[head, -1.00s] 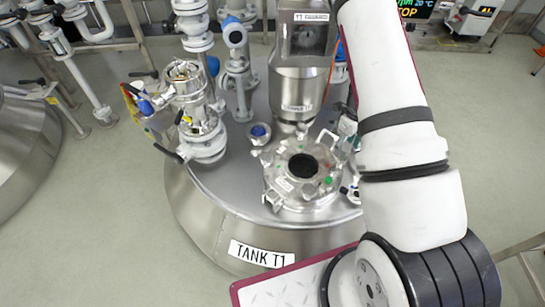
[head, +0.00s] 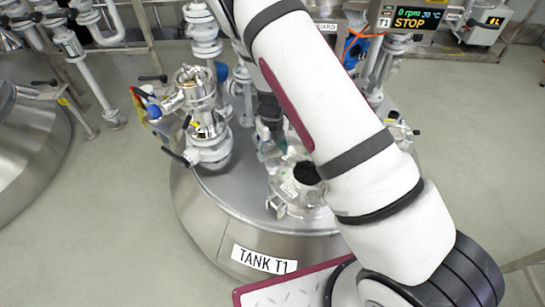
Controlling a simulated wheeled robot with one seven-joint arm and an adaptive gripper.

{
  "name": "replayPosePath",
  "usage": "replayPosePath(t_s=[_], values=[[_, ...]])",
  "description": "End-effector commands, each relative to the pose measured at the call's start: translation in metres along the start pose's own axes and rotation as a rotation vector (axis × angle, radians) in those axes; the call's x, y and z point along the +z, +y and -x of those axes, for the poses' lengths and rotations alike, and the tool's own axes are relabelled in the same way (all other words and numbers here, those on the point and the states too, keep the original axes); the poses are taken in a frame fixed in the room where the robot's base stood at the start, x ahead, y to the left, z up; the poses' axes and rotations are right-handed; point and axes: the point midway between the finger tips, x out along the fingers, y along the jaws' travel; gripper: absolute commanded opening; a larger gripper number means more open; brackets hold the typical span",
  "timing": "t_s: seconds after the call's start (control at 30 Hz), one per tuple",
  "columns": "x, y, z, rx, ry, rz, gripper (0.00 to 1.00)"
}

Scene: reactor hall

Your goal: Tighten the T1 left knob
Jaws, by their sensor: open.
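Tank T1 (head: 215,215) is a round steel tank with a "TANK T1" label in the head view. Its round hatch lid (head: 300,207) with a dark centre sits on top, partly covered by my arm. My gripper (head: 268,146), dark and small in this view, is at the upper left edge of the lid. It is open, its fingers pointing down. I cannot tell whether it touches anything. The left knob cannot be made out clearly; the gripper and arm cover that side of the lid. A small clamp (head: 274,204) shows at the lid's lower left.
A valve assembly (head: 205,125) with pipes stands on the tank left of my gripper. A display (head: 407,18) reading "0 rpm", "20 °C" and "STOP" is at the upper right. Another steel tank (head: 30,145) stands at the left. Floor is clear between the tanks.

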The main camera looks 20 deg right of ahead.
Motion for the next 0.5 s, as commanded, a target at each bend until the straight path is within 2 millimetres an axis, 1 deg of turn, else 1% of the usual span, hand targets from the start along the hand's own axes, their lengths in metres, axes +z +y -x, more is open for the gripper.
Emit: replayPosePath(t_s=[0.03,0.1,0.13,0.5], values=[[0.000,-0.001,-0.010,0.001,0.002,-0.002,0.58],[0.001,-0.001,-0.022,0.000,0.001,-0.002,0.58],[0.001,-0.001,-0.020,0.001,-0.002,0.047,0.58],[0.001,-0.002,-0.018,0.001,-0.003,0.812,0.58]])
